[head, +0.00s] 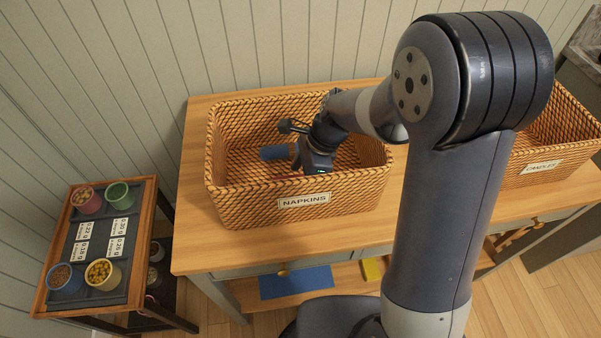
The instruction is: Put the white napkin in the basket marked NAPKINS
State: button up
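The rattan basket marked NAPKINS (235,205) stands on the left part of the wooden table, its label on the front wall. My arm reaches over the basket's right side, and my gripper (308,168) is down inside it. The fingertips are too small and partly hidden to tell whether they are open or shut. I cannot make out a white napkin in this view; the basket's front wall and my arm hide part of the inside. A blue item (274,152) lies in the basket, left of my gripper.
A second rattan basket (560,125), with a label that seems to read CANDLES, stands at the right, partly behind my arm. A small side table (60,225) at the left holds several small bowls. Blue (297,282) and yellow (372,269) items lie on the table's lower shelf.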

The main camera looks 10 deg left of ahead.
jog(key=shift+r, duration=0.1)
jog(key=shift+r, duration=0.4)
jog(key=v, duration=1.2)
jog(key=shift+p, duration=0.4)
